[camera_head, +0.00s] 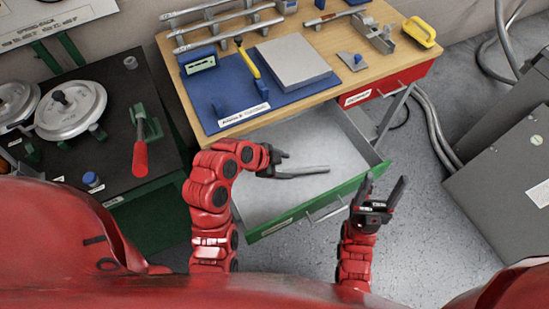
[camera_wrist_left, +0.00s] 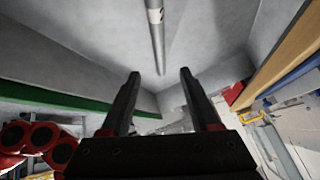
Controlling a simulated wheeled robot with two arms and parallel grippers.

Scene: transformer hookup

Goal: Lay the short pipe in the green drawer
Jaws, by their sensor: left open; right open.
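The short pipe (camera_head: 305,171) is a grey tube over the pale floor of the open green drawer (camera_head: 270,229). It appears to lie inside, but contact with the floor is hard to tell. In the left wrist view the pipe (camera_wrist_left: 157,35) has a pale label band, and its near end is just beyond the fingertips, roughly in line with the gap. My left gripper (camera_head: 278,164) is open and empty, over the drawer's left part; its fingers also show in the left wrist view (camera_wrist_left: 160,75). My right gripper (camera_head: 386,183) is open and empty, fingers up, right of the drawer front.
The wooden workbench (camera_head: 175,50) with a blue mat, tools and pipes on a rack stands behind the drawer. A red drawer (camera_head: 388,84) is shut at right. A black-topped green cabinet (camera_head: 90,140) stands left, a grey cabinet (camera_head: 510,180) right. Floor is clear between.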

